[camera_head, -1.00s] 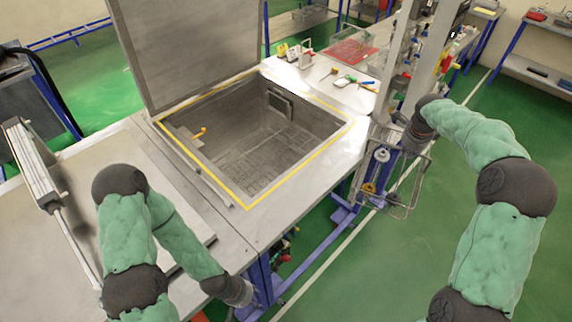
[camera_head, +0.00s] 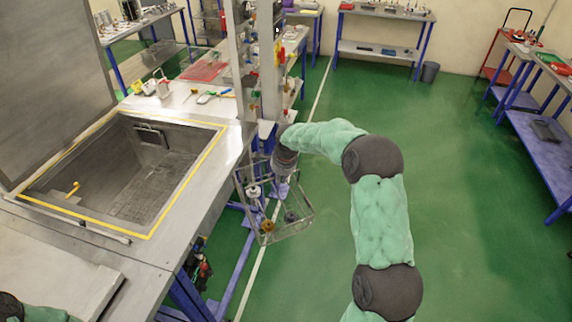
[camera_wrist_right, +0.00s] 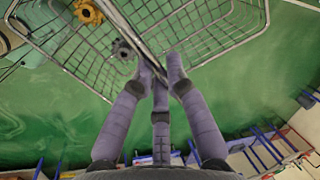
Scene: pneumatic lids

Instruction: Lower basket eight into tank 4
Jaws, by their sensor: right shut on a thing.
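A wire basket (camera_head: 291,229) hangs in the air at the right side of the tank bench, outside the tank. It holds a few small round parts, one golden and one dark grey; no number is readable on it. My right gripper (camera_head: 284,188) is shut on the basket's bar; in the right wrist view the fingers (camera_wrist_right: 160,78) close on a bar of the basket (camera_wrist_right: 205,40). An open tank (camera_head: 92,155) with a yellow-edged rim lies left of the basket, its number not visible. My left gripper is out of view; only part of its arm shows at bottom left.
A large grey lid (camera_head: 50,85) stands raised behind the tank. A grey upright post (camera_head: 271,65) rises just behind the basket. Small tools (camera_head: 205,96) lie on the bench behind the tank. The green floor (camera_head: 460,200) to the right is clear.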

